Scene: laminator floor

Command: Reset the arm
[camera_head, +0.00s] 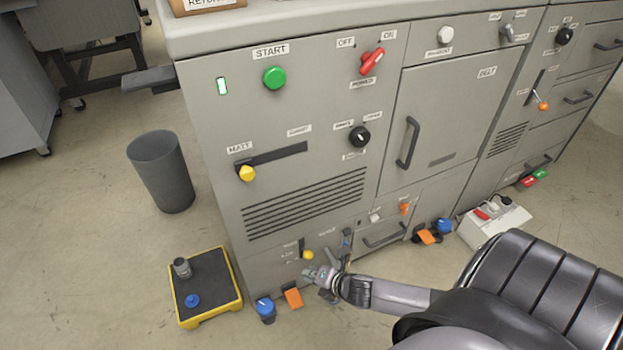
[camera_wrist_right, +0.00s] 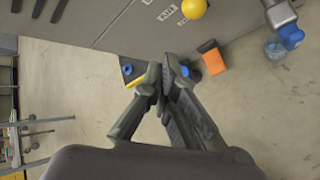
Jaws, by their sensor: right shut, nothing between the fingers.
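My right arm comes in from the lower right of the head view. Its gripper (camera_head: 316,275) is low in front of the grey machine (camera_head: 215,130), close to the yellow knob (camera_head: 308,255) on the lower panel. In the right wrist view the two fingers (camera_wrist_right: 162,80) meet at their tips with nothing held. The yellow knob (camera_wrist_right: 194,9) shows there at the top edge, apart from the fingers. The gripper hides part of the lower panel. My left gripper is in neither view.
A black-topped yellow platform (camera_head: 238,273) stands on the floor at the left, behind it a dark bin (camera_head: 162,172). Orange pedals (camera_head: 293,298) and blue-capped items (camera_head: 265,308) lie along the machine's base. A white box (camera_head: 492,220) sits at right. Floor left of the platform is clear.

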